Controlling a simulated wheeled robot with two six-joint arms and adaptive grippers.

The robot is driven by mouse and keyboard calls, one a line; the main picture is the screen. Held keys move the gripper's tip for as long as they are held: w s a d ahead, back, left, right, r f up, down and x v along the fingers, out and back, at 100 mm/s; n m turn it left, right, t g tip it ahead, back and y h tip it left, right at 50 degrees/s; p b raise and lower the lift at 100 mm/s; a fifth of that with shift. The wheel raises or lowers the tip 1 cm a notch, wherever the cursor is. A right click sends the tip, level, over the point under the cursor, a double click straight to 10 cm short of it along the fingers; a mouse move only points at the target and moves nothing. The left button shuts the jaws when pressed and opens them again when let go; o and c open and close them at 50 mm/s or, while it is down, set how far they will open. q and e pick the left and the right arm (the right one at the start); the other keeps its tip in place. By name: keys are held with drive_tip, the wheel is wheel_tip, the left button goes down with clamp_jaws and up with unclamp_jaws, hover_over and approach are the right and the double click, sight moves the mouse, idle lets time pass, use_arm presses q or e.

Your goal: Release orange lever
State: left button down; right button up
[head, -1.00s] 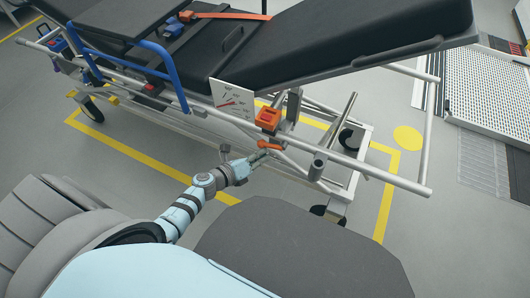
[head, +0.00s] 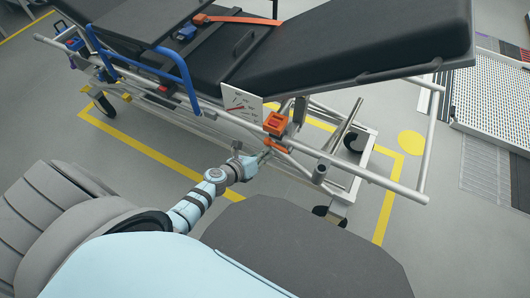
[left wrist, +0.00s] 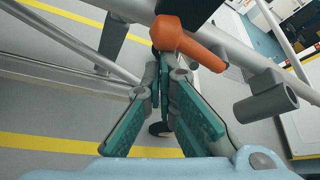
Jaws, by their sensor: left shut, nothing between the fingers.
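The orange lever (head: 276,147) is on the near side rail of the stretcher (head: 345,45), just below an orange block (head: 276,123). In the left wrist view the lever (left wrist: 188,43) runs from upper left to lower right across the top of the picture. My left gripper (head: 266,155) is shut and empty, with its tips close to the lever. In the left wrist view its teal-padded fingers (left wrist: 166,72) come together just below the lever; I cannot tell whether they touch it. My right gripper is not in view.
A white gauge plate (head: 244,107) with a red pointer stands left of the orange block. Metal rails and a stub tube (head: 320,173) surround the lever. A blue side handle (head: 185,72) is farther left. Grey floor with yellow lines (head: 160,155) lies open in front.

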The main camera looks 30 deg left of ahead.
use_arm(q)
drive_tip(key=s, duration=0.9)
drive_tip(key=shift+s+r, duration=0.25)
drive_tip(key=shift+r, duration=0.15)
drive_tip(key=shift+a, duration=0.1)
